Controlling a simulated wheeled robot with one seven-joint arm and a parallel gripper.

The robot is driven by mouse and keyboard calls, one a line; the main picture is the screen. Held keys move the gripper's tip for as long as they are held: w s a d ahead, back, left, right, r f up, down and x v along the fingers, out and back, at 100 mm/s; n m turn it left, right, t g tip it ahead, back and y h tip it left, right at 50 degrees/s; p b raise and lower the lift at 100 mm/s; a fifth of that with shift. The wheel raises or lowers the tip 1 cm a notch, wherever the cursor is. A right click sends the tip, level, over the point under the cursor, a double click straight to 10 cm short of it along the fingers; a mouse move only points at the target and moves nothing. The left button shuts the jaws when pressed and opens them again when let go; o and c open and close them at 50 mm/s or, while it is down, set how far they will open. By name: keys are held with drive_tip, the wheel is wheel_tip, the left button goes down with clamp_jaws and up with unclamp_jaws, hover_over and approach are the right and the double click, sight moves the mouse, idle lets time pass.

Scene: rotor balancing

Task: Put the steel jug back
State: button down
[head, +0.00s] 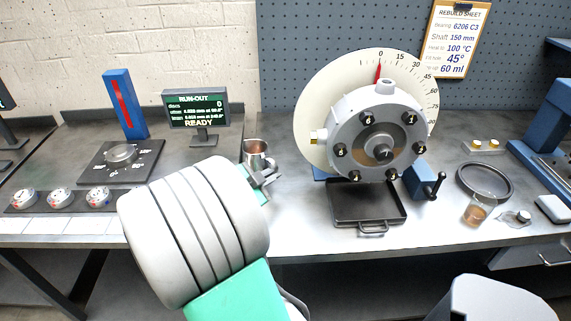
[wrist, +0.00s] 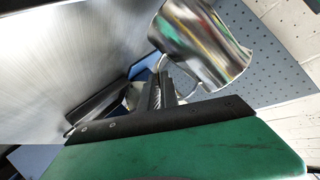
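The steel jug (head: 256,150) is near the back of the steel bench, left of the rotor, and looks upright in the head view. Its shiny body shows large in the wrist view (wrist: 203,45), with its thin handle towards my fingers. My gripper (head: 266,177) is at the jug's near side. In the wrist view my fingers (wrist: 160,90) are close together at the handle and look shut on it. The finger pads are partly hidden by the handle and gripper body. I cannot tell whether the jug's base touches the bench.
The rotor (head: 376,132) with its dial stands right of the jug, above a black drip tray (head: 366,216). The run-out display (head: 196,112) stands to the left. A round dark dish (head: 484,182) and a small glass of brown liquid (head: 476,212) are at the right.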

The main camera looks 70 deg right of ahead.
drive_tip(key=d, duration=0.2)
drive_tip(key=s+d+p, duration=0.1)
drive_tip(key=d, duration=0.5)
drive_tip(key=shift+s+d+r, duration=0.1)
drive_tip(key=shift+s, duration=0.05)
drive_tip(key=shift+d, duration=0.2)
wheel_tip(320, 180, down, 4)
drive_tip(key=shift+r+p, duration=0.15)
drive_tip(key=shift+p, duration=0.35)
drive_tip(key=c, duration=2.1)
unclamp_jaws()
drive_tip(key=shift+f, duration=0.2)
drive_tip(key=o, duration=0.5)
drive_tip(key=shift+r, duration=0.1)
